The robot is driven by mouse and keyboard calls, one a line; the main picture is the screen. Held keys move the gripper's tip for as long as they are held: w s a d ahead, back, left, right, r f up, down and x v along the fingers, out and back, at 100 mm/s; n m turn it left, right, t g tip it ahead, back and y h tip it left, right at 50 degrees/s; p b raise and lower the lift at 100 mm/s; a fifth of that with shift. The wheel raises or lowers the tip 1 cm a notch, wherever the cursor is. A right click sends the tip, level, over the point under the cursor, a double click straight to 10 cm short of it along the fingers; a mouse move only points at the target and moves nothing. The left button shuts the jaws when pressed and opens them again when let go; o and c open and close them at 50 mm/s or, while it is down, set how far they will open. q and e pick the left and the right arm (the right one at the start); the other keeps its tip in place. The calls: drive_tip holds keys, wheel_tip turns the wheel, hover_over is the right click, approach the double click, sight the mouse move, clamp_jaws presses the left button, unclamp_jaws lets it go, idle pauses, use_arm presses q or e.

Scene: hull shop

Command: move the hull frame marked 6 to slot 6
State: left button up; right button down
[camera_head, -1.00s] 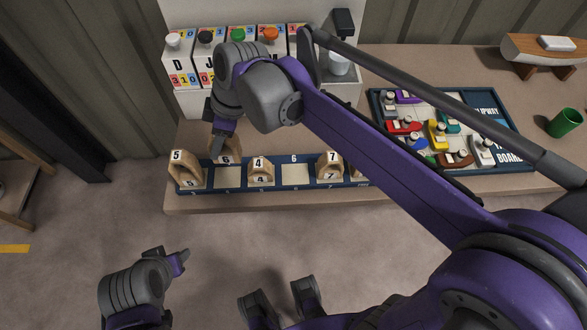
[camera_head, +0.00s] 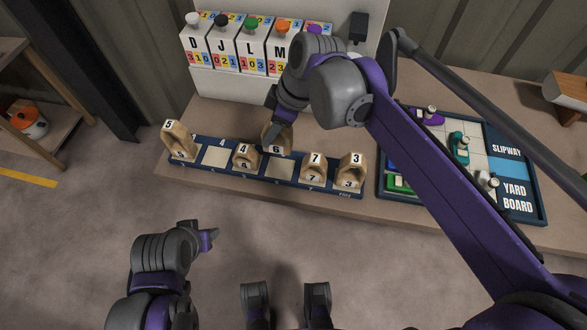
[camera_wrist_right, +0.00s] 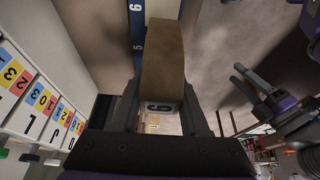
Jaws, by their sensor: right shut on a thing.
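The hull frame marked 6 (camera_head: 277,139) is a pale wooden piece held by my right gripper (camera_head: 276,126), over or just behind the rack's back edge. In the right wrist view the wooden frame (camera_wrist_right: 163,60) sits between the fingers of the right gripper (camera_wrist_right: 157,112). The blue rack (camera_head: 333,189) runs along the table front. An empty pale slot (camera_head: 279,169) lies just in front of the held frame, between frames 4 and 7. The held frame may hide that slot's marking. My left gripper (camera_head: 211,237) is low, away from the table; its opening is unclear.
Frame 5 (camera_head: 179,138), frame 4 (camera_head: 246,157), frame 7 (camera_head: 313,170) and frame 3 (camera_head: 350,172) stand in the rack. Another empty slot (camera_head: 215,156) lies between 5 and 4. Lettered white dispensers (camera_head: 232,52) stand behind; the slipway board (camera_head: 514,186) is right.

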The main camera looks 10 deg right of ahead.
sight(290, 132)
wheel_tip(290, 132, down, 6)
drive_tip(key=shift+a+r+b, duration=0.15)
drive_tip(key=shift+r+b, duration=0.05)
drive_tip(key=shift+b, duration=0.15)
drive_tip(key=shift+f, duration=2.15)
drive_tip(key=shift+f+b, duration=0.15)
drive_tip(key=shift+b, duration=0.2)
drive_tip(key=shift+c, duration=2)
unclamp_jaws()
drive_tip(key=shift+r, duration=0.3)
drive_tip(key=p+v, duration=0.1)
drive_tip(key=v, duration=1)
drive_tip(key=shift+r+p, duration=0.35)
